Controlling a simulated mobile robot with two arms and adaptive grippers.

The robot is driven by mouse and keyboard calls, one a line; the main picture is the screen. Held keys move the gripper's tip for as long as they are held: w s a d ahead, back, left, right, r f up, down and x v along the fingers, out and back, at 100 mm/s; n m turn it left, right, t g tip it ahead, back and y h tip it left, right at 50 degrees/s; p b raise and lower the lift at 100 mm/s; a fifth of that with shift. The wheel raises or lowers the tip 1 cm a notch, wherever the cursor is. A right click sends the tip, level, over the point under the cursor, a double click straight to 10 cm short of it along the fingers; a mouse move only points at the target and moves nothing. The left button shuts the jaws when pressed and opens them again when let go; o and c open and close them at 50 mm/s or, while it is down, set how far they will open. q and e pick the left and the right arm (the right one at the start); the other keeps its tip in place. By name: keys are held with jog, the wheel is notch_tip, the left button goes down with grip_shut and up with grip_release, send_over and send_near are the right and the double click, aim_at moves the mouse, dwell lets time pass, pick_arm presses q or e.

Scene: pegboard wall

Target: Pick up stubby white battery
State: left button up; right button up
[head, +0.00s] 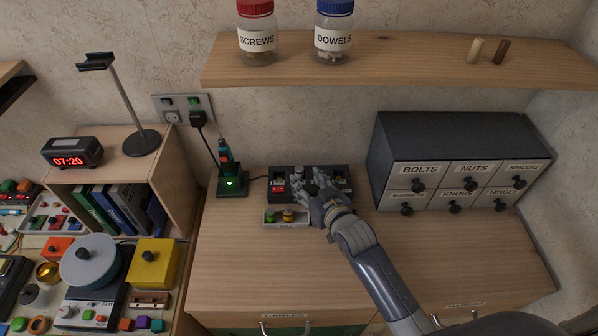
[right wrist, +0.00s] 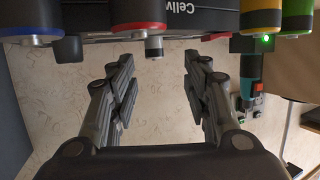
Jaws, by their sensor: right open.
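My right gripper (head: 314,188) is over the black charger-like box (head: 280,172) on the wooden counter and hides part of it. In the right wrist view, which is upside down, my right gripper (right wrist: 158,75) is open with nothing between its fingers. My left gripper is out of view.
A green battery (right wrist: 297,22) and a yellow battery (right wrist: 260,20) stand to one side, in a small pale tray (head: 291,225). A red battery (right wrist: 138,25) is close by. A green-lit tool stand (head: 232,183) is left; a drawer cabinet (head: 420,150) is right. The front counter is clear.

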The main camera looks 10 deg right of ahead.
aim_at(300, 169)
jog(key=shift+w, duration=0.25)
jog(key=shift+w+f+p, duration=0.1)
jog(key=shift+w+p, duration=0.55)
jog(key=shift+w, duration=0.45)
jog(key=shift+x, duration=1)
jog(key=shift+w+f, duration=0.3)
jog(key=shift+w, duration=0.1)
jog(key=shift+c, duration=0.4)
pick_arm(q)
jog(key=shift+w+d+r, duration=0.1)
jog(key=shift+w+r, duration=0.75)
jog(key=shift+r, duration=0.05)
pick_arm(e)
grip_shut()
